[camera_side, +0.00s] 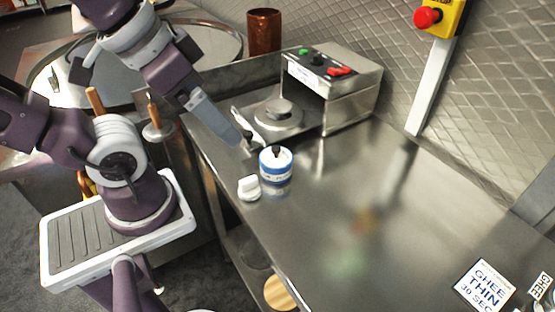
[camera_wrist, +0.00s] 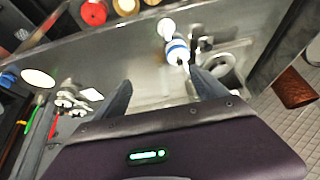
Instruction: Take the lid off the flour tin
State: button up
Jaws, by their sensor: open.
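The flour tin (camera_side: 275,170), white with a blue band, stands upright on the steel counter. Its white lid (camera_side: 286,156) is on top and has a dark knob (camera_side: 276,150). In the wrist view the tin (camera_wrist: 178,50) appears near the tip of the right-hand finger, beyond the gap between the fingers. My gripper (camera_side: 247,144) is open and empty, just up and left of the tin in the side view. The open fingers also show in the wrist view (camera_wrist: 160,77). I cannot tell whether a finger touches the tin.
A small white object (camera_side: 249,189) stands close beside the tin, near the counter's front edge. A steel scale-like machine (camera_side: 330,85) with a round plate stands behind. A copper cup (camera_side: 263,32) is at the back. The counter (camera_side: 330,215) to the right is clear up to the ghee card (camera_side: 485,285).

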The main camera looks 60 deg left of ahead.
jog(key=shift+o, duration=0.7)
